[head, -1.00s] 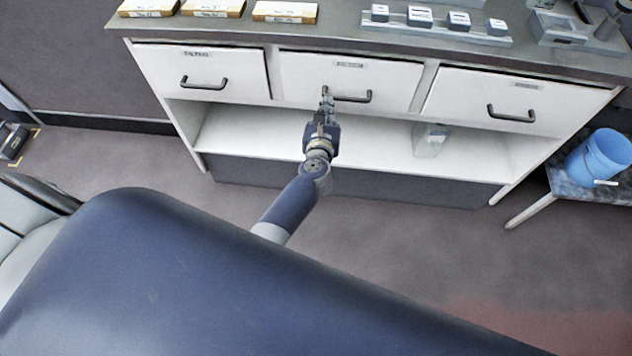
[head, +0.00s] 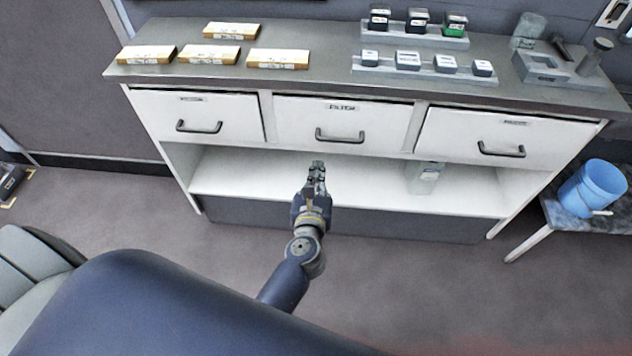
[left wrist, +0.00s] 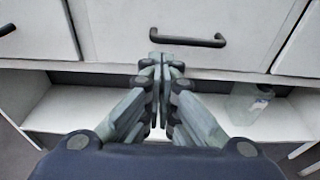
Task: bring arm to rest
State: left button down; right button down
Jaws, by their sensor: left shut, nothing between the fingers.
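My left gripper (head: 317,168) is in front of the cabinet, below the middle drawer (head: 342,122) and before the open shelf. Its fingers are shut with nothing between them, and it touches nothing that I can see. In the left wrist view the closed fingertips (left wrist: 162,62) point toward the cabinet, just below the middle drawer's handle (left wrist: 188,38). The three drawers look closed. My right gripper is not in view.
A glass jar (head: 424,177) stands on the shelf (head: 370,185). Labelled boxes (head: 209,54) and grey racks (head: 425,73) with small blocks lie on the countertop (head: 320,57). A blue bucket (head: 594,187) sits on a low table at right. The floor before the cabinet is clear.

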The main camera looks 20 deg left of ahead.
pick_arm(q)
jog(key=shift+v, duration=1.35)
jog(key=s+d+f+m+g+h+p, duration=0.1)
jog(key=s+d+f+m+g+h, duration=0.1)
jog(key=s+f+m, duration=0.6)
jog(key=s+d+f+m+g+h, duration=0.1)
jog(key=s+f+m+g+h, duration=0.15)
jog(key=f+m, duration=0.9)
jog(key=s+d+f+m+g+h+p, duration=0.1)
jog(key=s+d+f+m+g+h, duration=0.1)
jog(key=s+f+m, duration=0.7)
jog(key=s+a+f+m+g, duration=0.2)
jog(key=s+a+f+m, duration=0.1)
jog(key=s, duration=0.4)
jog(key=s+a+f+m+g+y, duration=0.1)
jog(key=s+a+f+m+g, duration=0.2)
jog(key=s+f+m, duration=0.3)
jog(key=s+a+f+m+g+y+p, duration=0.1)
jog(key=s+a+f+m, duration=0.3)
jog(key=s, duration=0.5)
jog(key=shift+s+a+f+g, duration=0.2)
jog(key=shift+s+f+g, duration=0.1)
jog(key=shift+g, duration=0.55)
